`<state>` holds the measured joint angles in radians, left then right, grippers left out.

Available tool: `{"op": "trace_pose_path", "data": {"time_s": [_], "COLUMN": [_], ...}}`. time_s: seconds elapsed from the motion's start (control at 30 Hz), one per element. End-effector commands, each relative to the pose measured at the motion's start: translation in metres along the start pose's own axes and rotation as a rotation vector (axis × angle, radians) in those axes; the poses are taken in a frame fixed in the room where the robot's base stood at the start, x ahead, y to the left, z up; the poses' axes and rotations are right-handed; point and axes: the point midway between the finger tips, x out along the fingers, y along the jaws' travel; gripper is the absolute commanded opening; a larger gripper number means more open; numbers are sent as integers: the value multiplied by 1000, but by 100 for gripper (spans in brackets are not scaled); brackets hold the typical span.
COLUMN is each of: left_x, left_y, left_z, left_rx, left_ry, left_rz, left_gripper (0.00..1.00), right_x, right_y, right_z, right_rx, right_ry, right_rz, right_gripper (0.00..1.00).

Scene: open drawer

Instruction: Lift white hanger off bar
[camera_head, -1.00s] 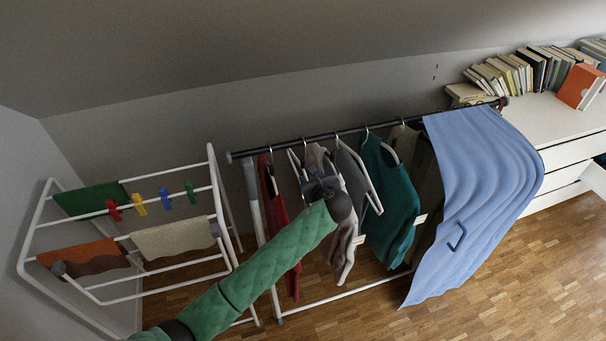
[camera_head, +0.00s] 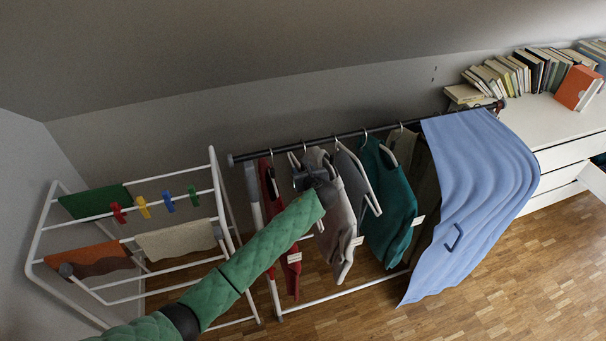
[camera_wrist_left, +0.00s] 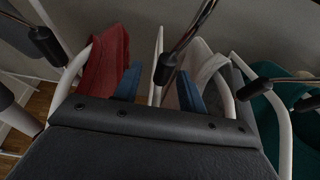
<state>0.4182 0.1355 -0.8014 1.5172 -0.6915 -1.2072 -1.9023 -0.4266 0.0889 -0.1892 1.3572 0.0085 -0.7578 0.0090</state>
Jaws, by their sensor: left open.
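A white hanger (camera_head: 293,160) hangs from the dark bar (camera_head: 330,139) between the red garment and the greyish-beige garment. My left gripper (camera_head: 305,178) is just below the bar at this hanger and partly covers it. In the left wrist view the two blue fingertips (camera_wrist_left: 158,88) are apart. A thin white hanger part (camera_wrist_left: 157,62) shows between them, and I cannot tell whether either finger touches it. The red garment (camera_wrist_left: 104,62) is left of the fingers and the greyish garment (camera_wrist_left: 200,65) is close on the right. My right gripper is out of view.
A teal garment (camera_head: 390,200) and a blue cloth (camera_head: 480,190) hang farther right on the bar. A white drying rack (camera_head: 215,185) with cloths and coloured pegs stands left. A white dresser (camera_head: 560,130) with books stands at the right.

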Motion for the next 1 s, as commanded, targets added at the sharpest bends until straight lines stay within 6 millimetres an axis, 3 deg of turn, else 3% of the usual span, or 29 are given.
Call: {"op": "trace_pose_path", "data": {"time_s": [0.33, 0.53, 0.57, 1.0], "left_x": [6, 6, 6, 4], "left_y": [0, 0, 0, 0], "left_z": [-1, -1, -1, 5], "left_rx": [0, 0, 0, -2], "left_ry": [1, 1, 1, 0], "left_rz": [0, 0, 0, -1], "left_gripper": [41, 2, 0, 0], "right_x": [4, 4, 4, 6], "right_y": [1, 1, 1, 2], "right_z": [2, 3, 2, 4], "right_rx": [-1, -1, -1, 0], "right_ry": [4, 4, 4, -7], "right_rz": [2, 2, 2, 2], "right_gripper": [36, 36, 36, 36]}}
